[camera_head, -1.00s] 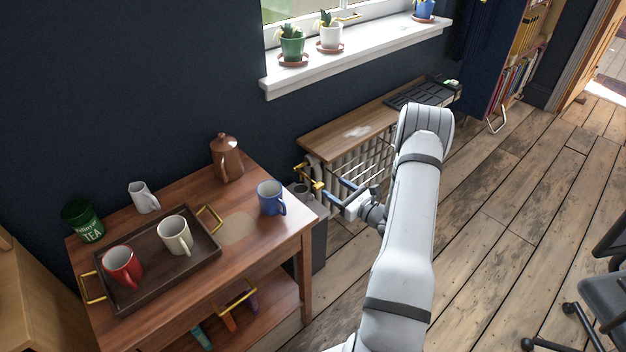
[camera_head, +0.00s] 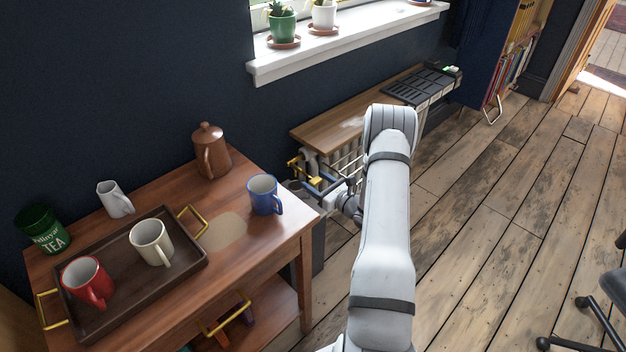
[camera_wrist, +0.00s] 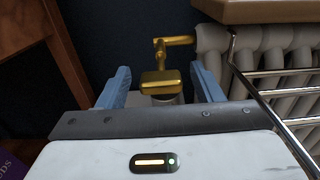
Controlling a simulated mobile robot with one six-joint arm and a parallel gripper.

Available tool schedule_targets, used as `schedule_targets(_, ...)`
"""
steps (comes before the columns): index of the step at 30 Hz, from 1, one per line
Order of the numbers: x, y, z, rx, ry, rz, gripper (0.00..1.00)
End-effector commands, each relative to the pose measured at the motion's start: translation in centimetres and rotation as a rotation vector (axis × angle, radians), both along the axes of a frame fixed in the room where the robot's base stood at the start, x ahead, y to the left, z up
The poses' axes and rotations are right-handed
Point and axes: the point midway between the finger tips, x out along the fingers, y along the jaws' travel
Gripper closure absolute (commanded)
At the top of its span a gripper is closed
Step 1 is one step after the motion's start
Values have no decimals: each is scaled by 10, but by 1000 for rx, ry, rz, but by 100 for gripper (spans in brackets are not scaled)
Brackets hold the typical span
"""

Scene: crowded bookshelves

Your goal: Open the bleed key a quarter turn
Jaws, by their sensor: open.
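The brass-coloured bleed key (camera_wrist: 161,79) is at the left end of the white radiator (camera_wrist: 262,42), with a bent brass arm rising behind it. In the wrist view it appears between the two blue fingers of my gripper (camera_wrist: 160,76). The fingers are apart, with dark gaps on both sides of the key, and I see no contact. In the head view the brass parts (camera_head: 294,163) show at the radiator's left end, and my gripper (camera_head: 314,184) is right by them, partly hidden by my arm.
A wooden shelf (camera_head: 345,122) covers the radiator, and chrome rails (camera_wrist: 285,72) run along its front. A wooden side table (camera_head: 275,240) with a mug tray (camera_head: 190,266), a blue mug (camera_head: 264,196) and a copper pot (camera_head: 211,153) stands close left.

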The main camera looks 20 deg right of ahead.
Motion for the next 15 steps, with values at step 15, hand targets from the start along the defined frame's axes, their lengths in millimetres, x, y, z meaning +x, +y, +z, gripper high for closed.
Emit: schedule_targets(15, 24, 7, 0, 1, 1, -3, 40)
